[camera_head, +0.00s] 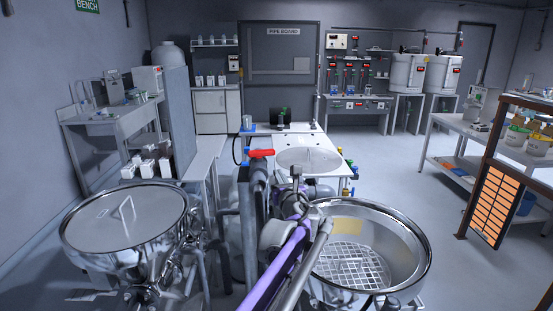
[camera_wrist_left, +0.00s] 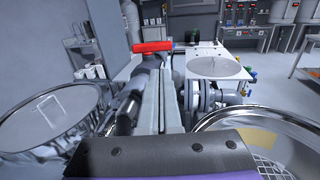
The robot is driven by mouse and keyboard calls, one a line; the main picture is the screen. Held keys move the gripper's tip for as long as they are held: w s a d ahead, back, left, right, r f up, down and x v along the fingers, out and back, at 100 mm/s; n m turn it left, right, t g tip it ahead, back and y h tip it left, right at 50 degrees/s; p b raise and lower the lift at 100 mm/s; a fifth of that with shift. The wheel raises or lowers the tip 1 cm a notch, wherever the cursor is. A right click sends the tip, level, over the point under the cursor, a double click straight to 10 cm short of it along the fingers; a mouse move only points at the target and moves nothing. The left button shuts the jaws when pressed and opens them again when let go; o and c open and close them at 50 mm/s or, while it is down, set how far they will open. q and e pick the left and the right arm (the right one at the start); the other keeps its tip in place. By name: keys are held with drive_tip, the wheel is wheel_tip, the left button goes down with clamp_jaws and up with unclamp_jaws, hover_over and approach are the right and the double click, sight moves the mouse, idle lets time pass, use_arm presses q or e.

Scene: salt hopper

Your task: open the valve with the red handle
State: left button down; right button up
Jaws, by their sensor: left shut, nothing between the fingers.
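The red valve handle (camera_head: 261,152) lies roughly level, crosswise on top of a grey upright pipe (camera_head: 259,175), in the middle of the head view. It also shows in the left wrist view (camera_wrist_left: 153,47), just beyond the fingertips. My left gripper (camera_wrist_left: 164,72) is shut and empty, its two pale fingers side by side and pointing forward, below and slightly right of the handle in that view. I cannot tell whether they touch the pipe or handle. My purple left arm reaches in from the bottom of the head view. My right gripper is not seen.
A lidded steel vessel (camera_head: 80,238) stands left and an open steel vessel (camera_head: 418,255) with a grate stands right, both close to my arm.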

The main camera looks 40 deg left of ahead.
sight(268, 153)
use_arm(q)
drive_tip(key=p+x, duration=0.1)
drive_tip(key=x, duration=1.3)
drive_tip(key=shift+w+p, duration=0.1)
drive_tip(key=shift+p, duration=0.2)
